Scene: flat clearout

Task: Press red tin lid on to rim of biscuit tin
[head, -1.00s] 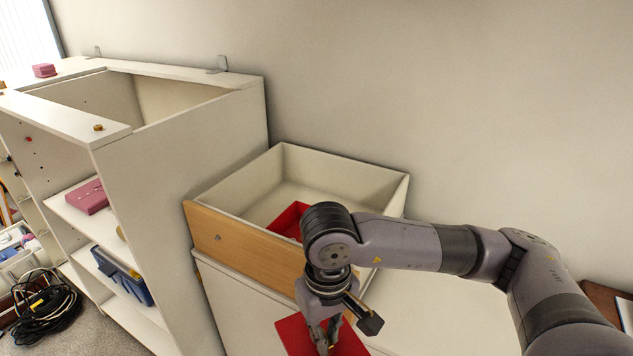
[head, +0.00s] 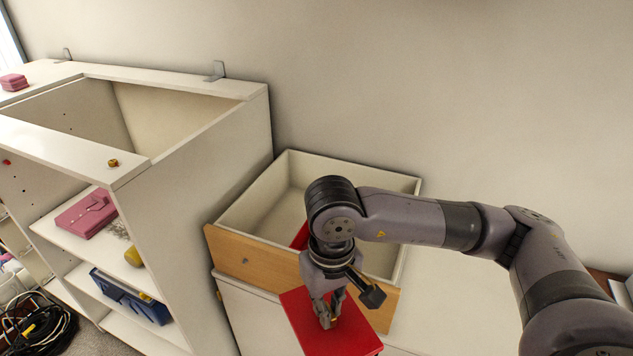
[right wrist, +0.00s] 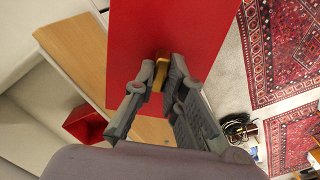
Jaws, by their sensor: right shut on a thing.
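The red tin lid (head: 357,338) is a flat red panel with a small brass-coloured knob (right wrist: 160,72). My right gripper (head: 328,318) is shut on that knob and holds the lid in front of the drawer's wooden face. The red biscuit tin (head: 301,236) is inside the drawer, mostly hidden behind my right arm in the head view. In the right wrist view the tin (right wrist: 84,124) shows as an open red box, apart from the lid. My left gripper is not in view.
The white drawer (head: 245,257) with a wooden front sits on a white cabinet top (head: 440,320). A tall white shelf unit (head: 205,150) stands close on its left, holding a pink box (head: 87,214) and a blue case (head: 130,296). Black cable (head: 38,330) lies on the floor.

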